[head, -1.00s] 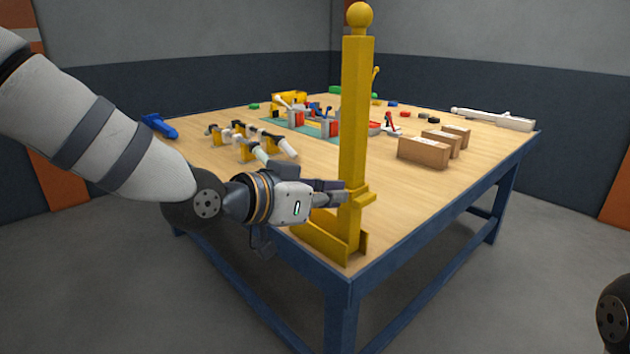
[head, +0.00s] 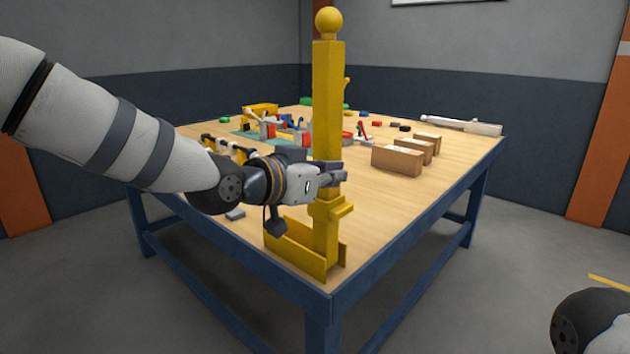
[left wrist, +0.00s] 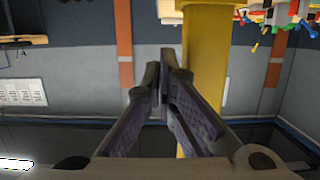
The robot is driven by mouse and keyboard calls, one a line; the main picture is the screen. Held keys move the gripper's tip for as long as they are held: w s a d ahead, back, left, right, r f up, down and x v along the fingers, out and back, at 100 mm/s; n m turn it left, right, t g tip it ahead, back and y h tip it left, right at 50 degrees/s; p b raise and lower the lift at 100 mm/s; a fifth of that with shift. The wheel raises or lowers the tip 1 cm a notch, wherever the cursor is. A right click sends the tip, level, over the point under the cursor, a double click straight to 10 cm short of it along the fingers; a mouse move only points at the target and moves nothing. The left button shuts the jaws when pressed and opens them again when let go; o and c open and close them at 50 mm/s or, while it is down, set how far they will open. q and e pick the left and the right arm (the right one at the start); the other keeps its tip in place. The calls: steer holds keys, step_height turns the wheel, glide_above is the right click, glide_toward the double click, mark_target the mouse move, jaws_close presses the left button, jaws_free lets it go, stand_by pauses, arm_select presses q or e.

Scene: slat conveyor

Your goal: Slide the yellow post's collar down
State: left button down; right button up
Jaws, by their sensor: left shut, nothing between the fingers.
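The yellow post (head: 327,110) stands upright near the table's front corner, with a ball on top and a yellow base (head: 295,252). Its collar (head: 328,208) sits low on the post, a little above the base, with a small tab to the right. My left gripper (head: 335,173) is shut and empty, beside the post just above the collar. In the left wrist view the closed fingers (left wrist: 165,85) are next to the yellow post (left wrist: 207,50); the collar cannot be made out there. My right gripper is out of view; only part of that arm shows at bottom right.
The wooden table (head: 400,200) has a blue frame. Cardboard boxes (head: 398,160) stand right of the post, with a white arm-like object (head: 460,125) behind. Several small coloured parts lie farther back.

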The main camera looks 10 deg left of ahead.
mark_target(337, 213)
arm_select(q)
steer(key=f, duration=0.2)
steer(key=w+d+f, duration=0.1)
steer(key=shift+w+f, duration=0.1)
steer(key=shift+f, duration=0.1)
steer(key=shift+a+f, duration=0.1)
steer(key=shift+f, duration=0.35)
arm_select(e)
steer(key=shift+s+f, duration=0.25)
arm_select(q)
step_height(337, 213, down, 8)
steer(key=b, duration=0.1)
steer(key=shift+r, duration=0.2)
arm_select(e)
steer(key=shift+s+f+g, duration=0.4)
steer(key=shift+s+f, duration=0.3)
arm_select(q)
steer(key=shift+r, duration=0.1)
